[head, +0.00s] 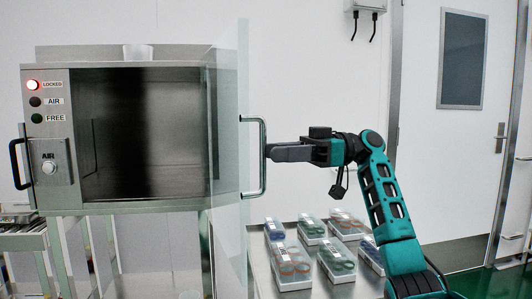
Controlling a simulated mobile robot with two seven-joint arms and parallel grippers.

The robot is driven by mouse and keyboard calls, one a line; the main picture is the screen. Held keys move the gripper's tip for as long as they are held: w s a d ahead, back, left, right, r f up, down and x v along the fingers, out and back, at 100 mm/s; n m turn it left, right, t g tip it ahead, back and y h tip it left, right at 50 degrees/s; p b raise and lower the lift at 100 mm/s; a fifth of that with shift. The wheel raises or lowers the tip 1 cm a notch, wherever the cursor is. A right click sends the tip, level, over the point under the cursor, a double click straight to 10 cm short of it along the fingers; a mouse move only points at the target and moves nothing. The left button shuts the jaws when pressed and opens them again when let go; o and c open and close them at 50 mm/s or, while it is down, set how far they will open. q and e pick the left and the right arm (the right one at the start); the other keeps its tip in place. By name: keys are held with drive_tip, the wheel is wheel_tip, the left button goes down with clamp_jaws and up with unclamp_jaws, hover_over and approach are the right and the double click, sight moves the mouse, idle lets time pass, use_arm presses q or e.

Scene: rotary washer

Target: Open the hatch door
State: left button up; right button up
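The hatch door (229,100) is a clear glass panel hinged on the right side of the steel washer cabinet (140,207). It stands swung out, and the dark chamber (140,130) shows open at the front. A steel bar handle (263,130) is on the door's outer side. My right gripper (269,152) comes in from the right with its dark fingertips at the middle of this handle. The fingers overlap in this view, so I cannot tell whether they are closed around the bar. My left gripper is not in view.
A knob (48,168) and a black handle (16,163) are at the cabinet's left. A steel table (345,290) with several clear boxes (291,265) stands below my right arm. A closed room door (450,130) is at the right.

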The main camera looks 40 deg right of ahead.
drive_tip(key=v, duration=0.9)
drive_tip(key=shift+d+r, duration=0.1)
